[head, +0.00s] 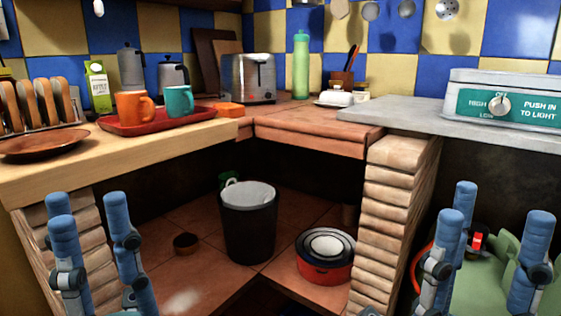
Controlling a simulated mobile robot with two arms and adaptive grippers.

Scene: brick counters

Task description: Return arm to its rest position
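My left gripper (95,245) is at the lower left, in front of the brick pillar under the wooden counter. Its blue fingers are spread apart, with nothing between them. My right gripper (490,255) is at the lower right, in front of the dark space under the grey counter. Its blue fingers are also spread and hold nothing. Both grippers point upward in the picture and touch no object that I can see. The lower parts of both arms are cut off by the bottom edge.
A wooden counter (150,149) at left bears a red tray (150,124) with an orange mug (135,107) and a teal mug (179,101). A stove (508,98) stands at right. A dark bin (248,225) and a red pot (325,268) stand on the floor between brick pillars.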

